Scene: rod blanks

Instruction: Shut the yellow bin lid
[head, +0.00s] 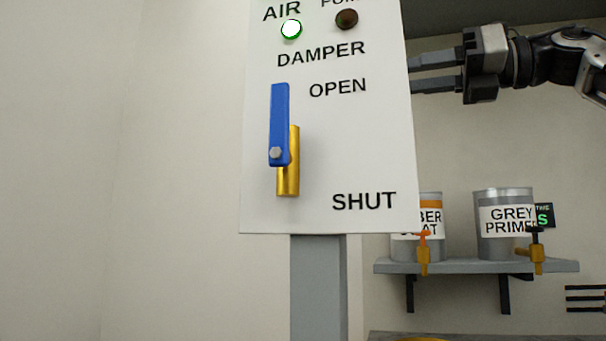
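No yellow bin or lid can be made out for certain. A thin yellow curved sliver (422,339) shows at the bottom edge of the head view, on or in front of a grey surface; I cannot tell what it belongs to. My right gripper (436,73) is at the upper right, its two dark fingers pointing left with a gap between them and nothing seen in it. Its fingertips reach the right edge of the white panel and may be partly hidden by it. My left gripper is not in view.
A white damper panel (350,140) on a grey post (319,285) fills the middle, its blue lever (280,115) upright by OPEN. The green AIR lamp (291,29) is lit. A wall shelf (460,266) holds labelled cans (505,240) with taps. Dark bars (586,298) show lower right.

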